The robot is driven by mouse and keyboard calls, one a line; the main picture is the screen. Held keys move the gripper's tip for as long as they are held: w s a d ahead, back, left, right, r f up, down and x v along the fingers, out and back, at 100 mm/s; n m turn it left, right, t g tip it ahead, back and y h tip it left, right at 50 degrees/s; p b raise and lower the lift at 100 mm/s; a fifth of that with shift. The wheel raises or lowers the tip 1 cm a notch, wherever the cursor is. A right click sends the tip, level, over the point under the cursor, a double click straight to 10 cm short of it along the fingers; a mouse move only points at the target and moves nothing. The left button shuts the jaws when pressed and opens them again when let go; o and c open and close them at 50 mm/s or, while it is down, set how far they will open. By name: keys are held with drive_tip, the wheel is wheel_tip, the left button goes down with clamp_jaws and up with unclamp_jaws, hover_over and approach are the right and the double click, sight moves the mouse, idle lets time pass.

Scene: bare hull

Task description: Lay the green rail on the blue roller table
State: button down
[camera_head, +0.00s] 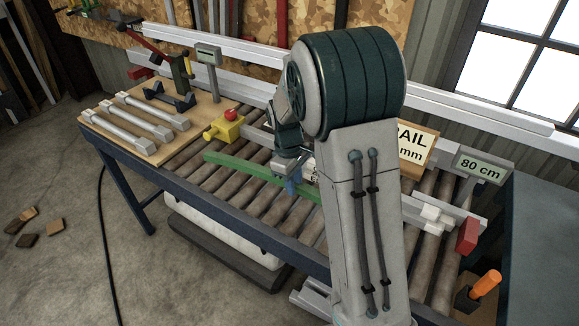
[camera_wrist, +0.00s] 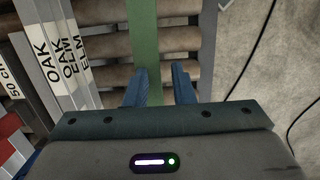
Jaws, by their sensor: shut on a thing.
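The green rail (camera_head: 238,167) is a long, slim bar along the near side of the blue roller table (camera_head: 190,197). Its right part is hidden behind my arm. My gripper (camera_head: 292,185) has its blue fingers at the rail, over the rollers. In the wrist view the rail (camera_wrist: 145,40) runs up the picture from between the blue fingers (camera_wrist: 159,88), and my gripper is shut on it. The rail lies over the rollers, roughly parallel to the table's long edge (camera_wrist: 208,45). I cannot tell whether it touches the rollers.
A yellow block (camera_head: 226,129) with a red knob stands behind the rail's left end. A wooden board (camera_head: 110,130) with grey bars is at the table's left. An 80 cm sign (camera_head: 480,167) and an orange handle (camera_head: 486,284) are at right. Wood scraps (camera_head: 27,240) lie on the floor.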

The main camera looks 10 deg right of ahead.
drive_tip(key=shift+f+b, duration=3.05)
drive_tip(key=shift+f, duration=1.15)
drive_tip(key=c, duration=1.1)
unclamp_jaws()
drive_tip(key=shift+c, duration=0.2)
drive_tip(key=r, duration=0.9)
drive_tip(key=w+a+r, duration=0.1)
drive_tip(key=r, duration=0.3)
drive_tip(key=shift+a+r, duration=0.1)
drive_tip(key=shift+r, duration=0.3)
drive_tip(key=s+d+m+t+y, duration=0.1)
drive_tip(key=s+m+t, duration=0.2)
drive_tip(key=s+m, duration=0.6)
drive_tip(key=s, duration=1.3)
drive_tip(key=shift+d+r+t, duration=0.15)
drive_tip(key=shift+r+t, duration=0.15)
drive_tip(key=shift+t, duration=0.1)
